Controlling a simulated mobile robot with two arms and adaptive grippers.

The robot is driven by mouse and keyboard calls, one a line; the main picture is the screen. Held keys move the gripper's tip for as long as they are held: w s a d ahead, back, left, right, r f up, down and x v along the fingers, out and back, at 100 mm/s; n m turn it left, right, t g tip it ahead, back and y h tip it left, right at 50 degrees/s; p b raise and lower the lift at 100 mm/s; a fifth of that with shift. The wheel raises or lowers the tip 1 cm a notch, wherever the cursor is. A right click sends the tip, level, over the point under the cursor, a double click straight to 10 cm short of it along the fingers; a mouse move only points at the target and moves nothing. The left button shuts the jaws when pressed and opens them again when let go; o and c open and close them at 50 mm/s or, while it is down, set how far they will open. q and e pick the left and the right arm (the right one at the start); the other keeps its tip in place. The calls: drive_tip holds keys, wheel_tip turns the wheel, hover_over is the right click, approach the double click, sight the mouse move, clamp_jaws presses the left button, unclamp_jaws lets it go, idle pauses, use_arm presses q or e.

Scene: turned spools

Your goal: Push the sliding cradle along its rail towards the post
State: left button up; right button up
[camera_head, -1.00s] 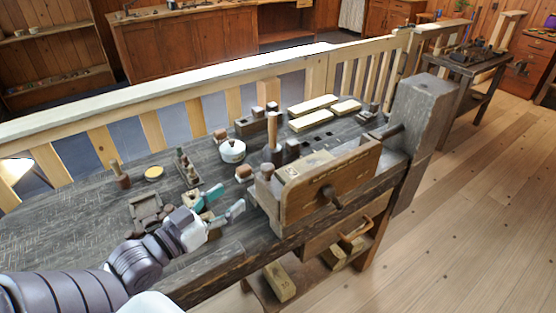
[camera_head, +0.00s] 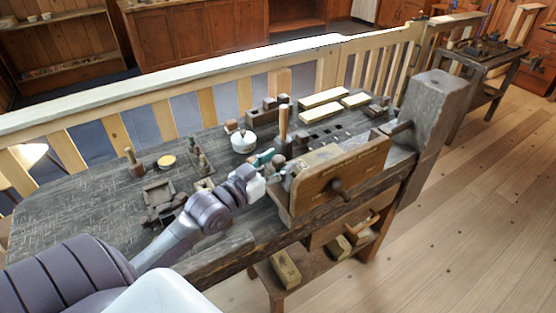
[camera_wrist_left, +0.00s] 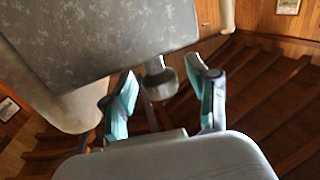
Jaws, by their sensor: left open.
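A thick grey upright post (camera_head: 433,108) stands at the bench's right end. A brown wooden vise-like block (camera_head: 350,168) with a dark knob sits at the front edge, left of the post. A dark rod (camera_head: 399,127) shows beside the post. I cannot tell for sure which part is the sliding cradle or its rail. My left gripper (camera_head: 272,160) is just left of the block, its teal fingers partly hidden. The left wrist view shows the fingers (camera_wrist_left: 165,98) spread apart, with a dark knob-like part beyond them; contact is unclear. My right gripper is not visible.
A wooden-handled mallet (camera_head: 284,128) stands close behind the gripper, with a white round pot (camera_head: 244,143) to its left. Pale boards (camera_head: 324,103) lie at the back. A dark frame-like piece (camera_head: 158,193) lies left of my arm.

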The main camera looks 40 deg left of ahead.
sight(327, 148)
use_arm(q)
drive_tip(key=shift+w, duration=0.1)
clamp_jaws()
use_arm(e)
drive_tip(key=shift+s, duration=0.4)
use_arm(q)
drive_tip(key=shift+w, duration=0.1)
drive_tip(key=shift+w+d+r, duration=0.15)
drive_tip(key=shift+w, duration=0.1)
drive_tip(key=w+d, duration=0.2)
drive_tip(key=w, duration=0.2)
drive_tip(key=w+d, duration=0.1)
drive_tip(key=w, duration=0.4)
drive_tip(key=w+d, duration=0.2)
drive_tip(key=w, duration=0.2)
drive_tip(key=shift+w+d, duration=0.35)
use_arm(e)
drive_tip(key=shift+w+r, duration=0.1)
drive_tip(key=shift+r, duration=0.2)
use_arm(q)
unclamp_jaws()
